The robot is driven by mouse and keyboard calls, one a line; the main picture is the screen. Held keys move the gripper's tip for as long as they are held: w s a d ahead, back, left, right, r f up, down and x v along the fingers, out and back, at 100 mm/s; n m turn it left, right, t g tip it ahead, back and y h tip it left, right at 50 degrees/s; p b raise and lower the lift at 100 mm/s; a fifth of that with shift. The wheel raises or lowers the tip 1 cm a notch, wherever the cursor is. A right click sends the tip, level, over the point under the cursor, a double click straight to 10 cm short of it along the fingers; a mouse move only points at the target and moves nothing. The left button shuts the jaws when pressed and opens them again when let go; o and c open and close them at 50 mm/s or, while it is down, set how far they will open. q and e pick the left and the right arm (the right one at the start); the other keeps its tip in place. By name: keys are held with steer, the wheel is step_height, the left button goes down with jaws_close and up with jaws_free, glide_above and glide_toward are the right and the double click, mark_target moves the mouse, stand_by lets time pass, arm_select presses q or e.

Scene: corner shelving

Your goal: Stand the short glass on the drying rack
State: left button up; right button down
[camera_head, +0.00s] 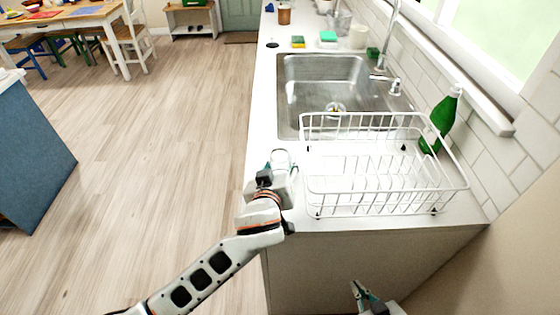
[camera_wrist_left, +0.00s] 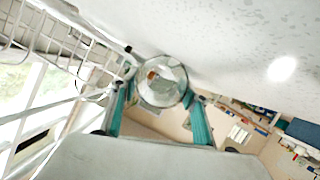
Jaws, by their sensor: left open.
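The short glass (camera_head: 283,158) is clear and stands on the white counter, left of the drying rack. The white wire drying rack (camera_head: 385,205) stands on the counter in front of the sink. My left gripper (camera_head: 278,163) is at the glass, low over the counter's left edge. In the left wrist view the glass (camera_wrist_left: 163,80) shows round between the two teal fingertips of the left gripper (camera_wrist_left: 160,97), which is open. I cannot tell if the fingers touch it. My right gripper (camera_head: 364,292) is at the bottom of the head view, below the counter's front edge; its opening is unclear.
The rack looks empty. A green bottle (camera_head: 441,118) stands behind its right side by the tiled wall. The steel sink (camera_head: 325,85) lies beyond the rack, with a tap (camera_head: 388,40).

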arm_select(q)
steer(key=shift+c, duration=0.3)
steer(key=c, duration=1)
steer(key=shift+c, duration=0.3)
steer(key=shift+r, duration=0.15)
